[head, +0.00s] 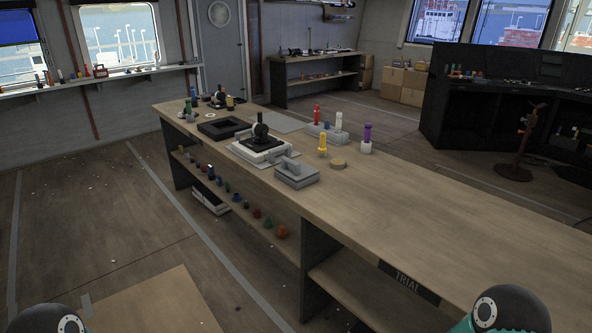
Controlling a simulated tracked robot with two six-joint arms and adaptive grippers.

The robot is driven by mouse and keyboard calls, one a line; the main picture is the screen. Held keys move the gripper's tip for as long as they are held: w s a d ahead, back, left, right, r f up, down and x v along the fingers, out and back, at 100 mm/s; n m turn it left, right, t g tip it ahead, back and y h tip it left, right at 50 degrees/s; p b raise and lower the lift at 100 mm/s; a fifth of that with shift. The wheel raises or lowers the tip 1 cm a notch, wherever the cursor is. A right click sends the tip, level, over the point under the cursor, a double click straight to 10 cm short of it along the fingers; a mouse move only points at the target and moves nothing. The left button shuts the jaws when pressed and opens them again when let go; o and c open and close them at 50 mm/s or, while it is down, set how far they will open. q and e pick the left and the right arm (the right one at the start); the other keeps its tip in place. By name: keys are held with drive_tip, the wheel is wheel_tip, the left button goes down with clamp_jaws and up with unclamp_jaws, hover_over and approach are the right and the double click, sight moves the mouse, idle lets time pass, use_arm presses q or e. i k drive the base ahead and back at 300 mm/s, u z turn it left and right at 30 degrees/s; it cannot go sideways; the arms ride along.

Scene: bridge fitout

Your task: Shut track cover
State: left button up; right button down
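A long wooden bench (420,228) runs from the front right to the back left. On it stands a white-based unit with a black plate and a black ball-topped knob (260,140). In front of it sits a low grey box with a raised grey part (295,174) on top. A flat black square frame (223,127) lies farther left. I cannot tell which of these carries the track cover, or whether a cover is open. Neither of my grippers is in view; only rounded parts of my arms show at the bottom edge.
Red and white pegs stand in a grey block (325,132). A yellow piece (322,145), a tan disc (338,163) and a purple-topped piece (367,140) stand nearby. Several coloured knobs line the lower shelf (240,211). The bench's right part is clear, with a TRIAL label (408,282) at its edge.

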sight(297, 170)
drive_tip(key=u, duration=0.45)
drive_tip(key=i, duration=1.75)
drive_tip(key=z, duration=0.45)
